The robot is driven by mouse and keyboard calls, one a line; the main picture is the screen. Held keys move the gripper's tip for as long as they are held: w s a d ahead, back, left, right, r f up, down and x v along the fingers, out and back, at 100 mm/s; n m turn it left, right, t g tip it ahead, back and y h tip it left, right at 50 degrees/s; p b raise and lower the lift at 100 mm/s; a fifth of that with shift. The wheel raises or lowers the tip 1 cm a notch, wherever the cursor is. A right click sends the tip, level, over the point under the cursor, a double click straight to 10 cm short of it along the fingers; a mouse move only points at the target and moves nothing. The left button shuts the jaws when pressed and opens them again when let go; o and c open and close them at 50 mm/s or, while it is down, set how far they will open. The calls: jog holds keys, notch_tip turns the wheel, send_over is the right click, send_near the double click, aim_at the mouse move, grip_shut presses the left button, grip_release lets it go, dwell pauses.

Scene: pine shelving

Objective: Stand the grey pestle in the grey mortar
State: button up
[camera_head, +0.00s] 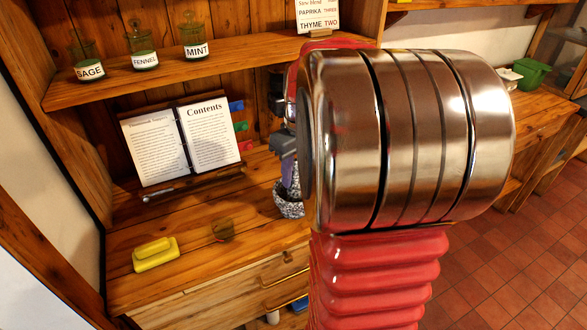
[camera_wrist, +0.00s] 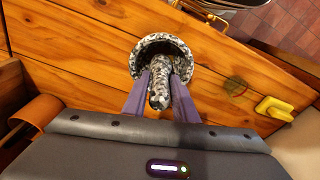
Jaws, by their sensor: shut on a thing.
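The grey speckled mortar (camera_wrist: 145,52) stands on the wooden counter, its bowl opening facing the wrist camera. In the head view, the mortar (camera_head: 288,207) is partly hidden by my arm. The grey speckled pestle (camera_wrist: 159,95) is between the purple fingers of my gripper (camera_wrist: 160,88), which is shut on it. The pestle points down toward the mortar, its far end overlapping the bowl. I cannot tell whether it touches the bottom.
An open book (camera_head: 183,140) on a stand is behind, left of the mortar. Spice jars (camera_head: 143,52) line the shelf above. Bare counter lies between book and glass.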

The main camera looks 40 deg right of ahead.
jog(key=shift+f, duration=0.35)
jog(key=o, duration=1.1)
jog(key=r, duration=0.4)
jog(key=s+r, duration=0.1)
jog(key=r, duration=0.8)
jog(key=shift+s+r, duration=0.35)
dwell(0.6)
